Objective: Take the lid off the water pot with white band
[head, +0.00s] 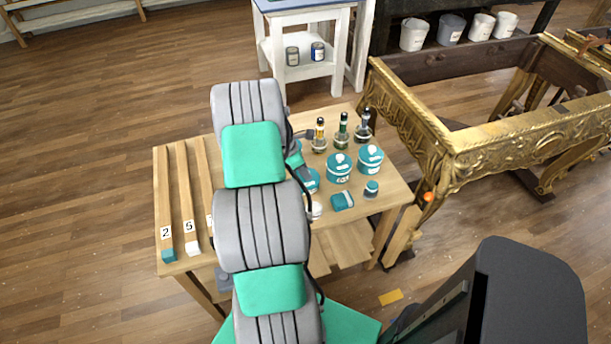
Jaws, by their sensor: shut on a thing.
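Two teal round pots with lids and white knobs stand on the wooden table: one in the middle (339,170), one to its right (371,160). A third teal round thing (312,182) shows partly at the edge of my arm; the rest is hidden. I cannot tell at this size which pot has the white band. My arm reaches up across the table's middle. Its far end bends behind its own links, by the left-hand teal thing. My gripper's fingers and anything between them are hidden behind my arm.
Several bottles with dark necks (342,132) stand behind the pots. A teal block (342,201) and a small teal jar (371,188) lie in front. Numbered wooden strips (187,200) lie at left. The gilt console (455,150) stands close at right.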

